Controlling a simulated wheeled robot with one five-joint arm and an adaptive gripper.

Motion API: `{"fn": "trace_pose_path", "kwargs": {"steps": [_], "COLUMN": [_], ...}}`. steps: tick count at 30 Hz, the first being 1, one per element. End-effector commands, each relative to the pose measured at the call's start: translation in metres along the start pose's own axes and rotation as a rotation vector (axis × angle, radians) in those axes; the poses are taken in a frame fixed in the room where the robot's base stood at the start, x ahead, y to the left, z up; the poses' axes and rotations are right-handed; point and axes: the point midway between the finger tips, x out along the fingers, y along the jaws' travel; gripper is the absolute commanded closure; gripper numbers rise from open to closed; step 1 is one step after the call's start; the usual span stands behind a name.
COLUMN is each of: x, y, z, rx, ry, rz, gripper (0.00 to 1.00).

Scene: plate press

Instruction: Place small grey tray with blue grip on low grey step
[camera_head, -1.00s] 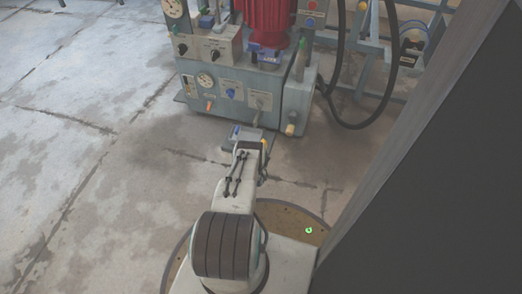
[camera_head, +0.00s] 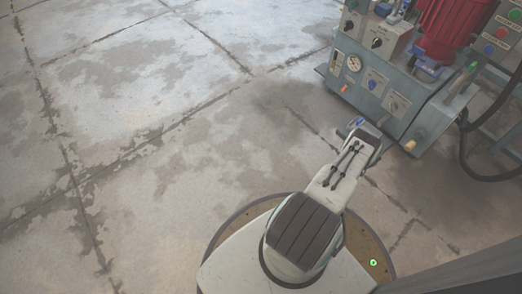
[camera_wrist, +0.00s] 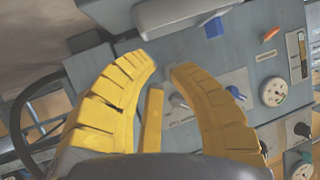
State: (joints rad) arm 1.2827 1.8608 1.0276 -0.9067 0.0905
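The small grey tray (camera_wrist: 182,12) is at the top of the wrist view, beyond my fingertips, with its blue grip (camera_wrist: 213,29) sticking out. The blue grip also shows in the head view (camera_head: 357,122), just past the end of my arm. A grey slab (camera_wrist: 108,14), which looks like the low step, lies beside and partly behind the tray. I cannot tell whether the tray rests flat on it. My gripper (camera_wrist: 166,66) has its yellow fingers apart with nothing seen between the tips. In the head view my arm hides most of the tray and step.
The grey-blue press cabinet (camera_head: 400,95) with gauge, knobs and a red motor (camera_head: 450,28) stands close behind the tray. A black hose (camera_head: 490,178) hangs at its right. The concrete floor (camera_head: 150,130) to the left is clear.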

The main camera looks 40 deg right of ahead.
Motion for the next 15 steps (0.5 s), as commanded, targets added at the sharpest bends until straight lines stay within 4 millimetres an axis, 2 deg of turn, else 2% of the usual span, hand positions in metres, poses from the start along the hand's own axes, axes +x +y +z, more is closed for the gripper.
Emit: {"fn": "trace_pose_path", "kwargs": {"steps": [1,4,8,9,11,15], "x": [0.003,0.003,-0.013,-0.021,-0.037,-0.089], "y": [-0.02,-0.065,-0.137,-0.158,-0.19,-0.26], "z": [-0.019,-0.05,-0.094,-0.106,-0.123,-0.16], "rx": [-0.013,-0.045,-0.1,-0.118,-0.147,-0.22], "ry": [-0.009,-0.058,-0.139,-0.165,-0.203,-0.288], "rz": [-0.026,-0.079,-0.159,-0.183,-0.219,-0.301], "gripper": [0.84,0.84,0.84,0.84,0.84,0.84]}}
